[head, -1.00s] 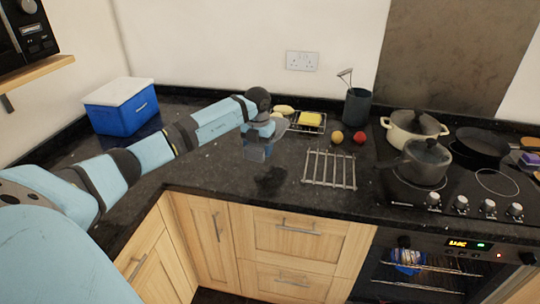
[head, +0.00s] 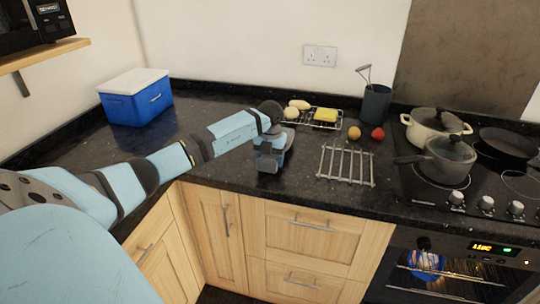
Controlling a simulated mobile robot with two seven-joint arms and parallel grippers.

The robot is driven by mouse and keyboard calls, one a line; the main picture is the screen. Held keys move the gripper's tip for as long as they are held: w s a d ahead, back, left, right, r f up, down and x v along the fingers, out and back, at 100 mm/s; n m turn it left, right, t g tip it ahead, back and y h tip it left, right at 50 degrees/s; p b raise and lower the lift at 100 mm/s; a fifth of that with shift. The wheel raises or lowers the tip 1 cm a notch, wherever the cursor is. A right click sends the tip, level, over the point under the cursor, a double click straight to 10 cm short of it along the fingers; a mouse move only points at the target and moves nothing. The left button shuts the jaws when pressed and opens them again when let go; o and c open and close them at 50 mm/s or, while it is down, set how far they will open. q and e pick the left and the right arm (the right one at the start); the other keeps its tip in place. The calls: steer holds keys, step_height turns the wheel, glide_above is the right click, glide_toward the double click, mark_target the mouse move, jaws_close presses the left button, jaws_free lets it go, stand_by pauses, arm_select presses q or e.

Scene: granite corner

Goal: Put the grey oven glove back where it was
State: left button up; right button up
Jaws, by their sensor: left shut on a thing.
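My left gripper (head: 270,166) reaches in from the left and points down over the front part of the dark counter, left of a wire rack. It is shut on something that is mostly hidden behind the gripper. A small light grey patch (head: 290,137) shows just behind the gripper; it may be part of the grey oven glove, but I cannot tell for sure. No other grey glove shows in the head view. My right gripper is not in view.
A bare wire rack (head: 346,167) lies right of the gripper. Behind are another rack with a yellow sponge (head: 326,115), a yellow and a red ball-like item (head: 377,133), and a utensil pot (head: 375,103). Pots (head: 447,158) stand on the hob. The counter beside the blue cooler (head: 136,104) is clear.

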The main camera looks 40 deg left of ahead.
arm_select(q)
steer(key=shift+f, duration=0.6)
steer(key=o, duration=1.2)
steer(key=shift+c, duration=0.2)
steer(key=shift+o, duration=0.7)
steer(key=shift+r, duration=0.15)
steer(key=shift+r+p, duration=0.35)
steer(key=shift+r, duration=0.2)
steer(key=shift+r+p, duration=2.55)
steer(key=shift+r, duration=1.3)
